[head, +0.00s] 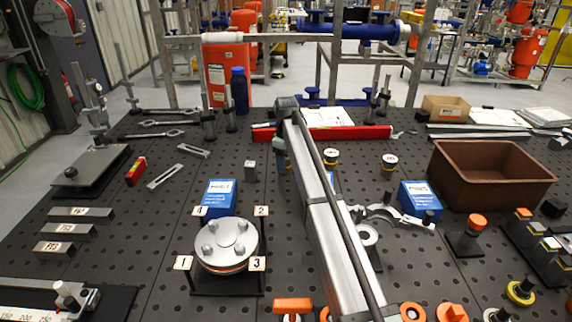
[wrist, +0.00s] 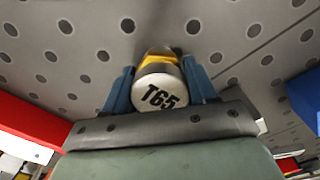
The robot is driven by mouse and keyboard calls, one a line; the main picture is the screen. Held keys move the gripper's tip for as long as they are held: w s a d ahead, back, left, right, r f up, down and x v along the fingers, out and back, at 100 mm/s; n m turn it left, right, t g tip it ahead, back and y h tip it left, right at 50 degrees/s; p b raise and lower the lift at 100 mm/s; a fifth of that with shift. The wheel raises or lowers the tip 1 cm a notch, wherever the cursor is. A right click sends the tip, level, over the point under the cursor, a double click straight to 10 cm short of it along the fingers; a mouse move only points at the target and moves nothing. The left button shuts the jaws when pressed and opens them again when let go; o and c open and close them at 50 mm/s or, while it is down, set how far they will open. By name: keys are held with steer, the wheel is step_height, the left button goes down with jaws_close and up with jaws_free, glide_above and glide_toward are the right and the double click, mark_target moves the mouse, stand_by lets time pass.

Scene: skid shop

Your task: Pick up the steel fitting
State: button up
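I cannot tell whether the piece rests on the bench.
A red level (head: 355,133) lies behind my gripper. A small steel block (head: 250,171) stands to its left.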

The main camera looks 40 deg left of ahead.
steer(key=c, duration=0.6)
steer(key=shift+r, duration=0.15)
